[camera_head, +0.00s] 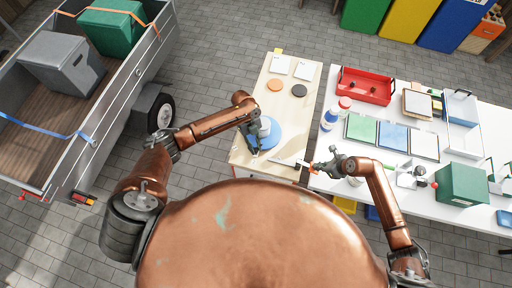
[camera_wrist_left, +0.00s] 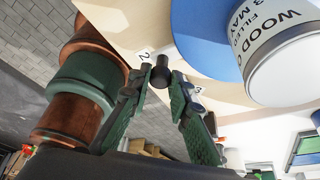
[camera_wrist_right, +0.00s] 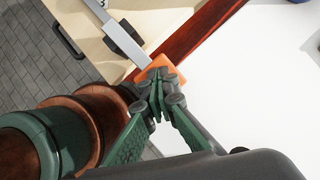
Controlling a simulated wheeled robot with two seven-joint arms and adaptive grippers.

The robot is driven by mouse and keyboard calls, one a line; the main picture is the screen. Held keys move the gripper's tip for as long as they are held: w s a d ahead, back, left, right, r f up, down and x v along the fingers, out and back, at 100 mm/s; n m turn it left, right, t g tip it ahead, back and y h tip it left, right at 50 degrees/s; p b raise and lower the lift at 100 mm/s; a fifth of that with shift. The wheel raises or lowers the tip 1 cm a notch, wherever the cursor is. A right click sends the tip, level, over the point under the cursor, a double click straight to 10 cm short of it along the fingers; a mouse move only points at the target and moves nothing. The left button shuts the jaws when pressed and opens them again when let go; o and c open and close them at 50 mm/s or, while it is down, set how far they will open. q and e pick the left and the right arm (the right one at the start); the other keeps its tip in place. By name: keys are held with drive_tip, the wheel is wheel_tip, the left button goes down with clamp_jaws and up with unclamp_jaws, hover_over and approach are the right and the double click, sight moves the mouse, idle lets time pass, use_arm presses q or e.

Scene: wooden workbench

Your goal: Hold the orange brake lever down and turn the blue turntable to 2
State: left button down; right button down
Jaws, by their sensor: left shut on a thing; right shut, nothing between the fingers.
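The blue turntable (camera_head: 271,140) is a disc on the pale wooden bench section, with a white lettered can (camera_wrist_left: 290,60) on it. In the left wrist view its blue disc (camera_wrist_left: 205,38) fills the upper middle. My left gripper (camera_head: 254,146) is shut on a black knob (camera_wrist_left: 161,70) at the disc's edge. A label 2 (camera_wrist_left: 145,55) lies just left of the knob; another label (camera_wrist_left: 198,90), hard to read, is right of it. The brake lever is a grey bar (camera_wrist_right: 123,40) with an orange end (camera_wrist_right: 156,66). My right gripper (camera_wrist_right: 160,82) is shut and empty at the orange end, appearing to touch it.
Orange and dark discs (camera_head: 299,90) and white cards lie at the back of the wooden bench (camera_head: 256,91). A white table to the right holds a red tray (camera_head: 365,88), bottles, coloured panels and a green box (camera_head: 461,185). A trailer (camera_head: 80,100) stands at the left.

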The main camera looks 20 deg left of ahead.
use_arm(q)
drive_tip(key=c, duration=1.8)
unclamp_jaws()
drive_tip(key=v, duration=1.2)
